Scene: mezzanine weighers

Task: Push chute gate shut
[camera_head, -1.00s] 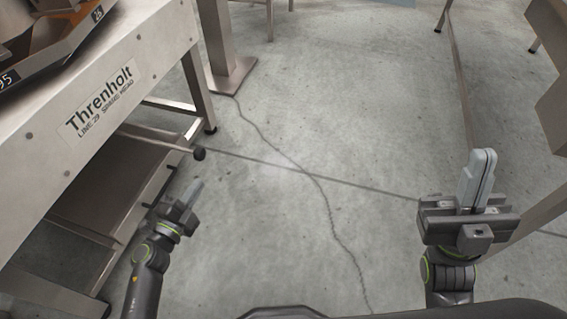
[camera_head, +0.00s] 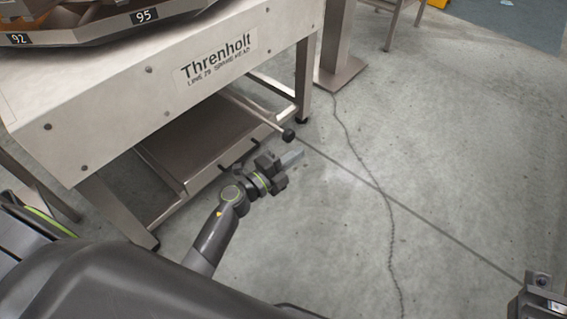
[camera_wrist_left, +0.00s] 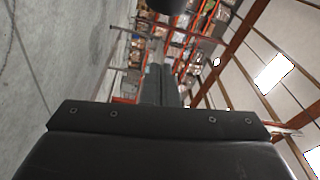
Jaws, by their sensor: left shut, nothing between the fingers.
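Under the machine frame marked Threnholt (camera_head: 160,80), a metal rod (camera_head: 255,112) ends in a round black knob (camera_head: 288,135). A dark sloping panel (camera_head: 190,140) lies beneath it; I cannot tell which part is the gate itself. My left gripper (camera_head: 292,158) is shut and empty, just below and nearer than the knob, with no clear contact. In the left wrist view its dark fingers (camera_wrist_left: 160,85) are together, and a dark round shape, perhaps the knob, is cut off at the top.
A metal post with a flat foot (camera_head: 340,75) stands behind the frame's far leg (camera_head: 306,70). The concrete floor (camera_head: 440,170) to the right is clear. A weigher rim (camera_head: 110,25) with number plates sits on top of the frame.

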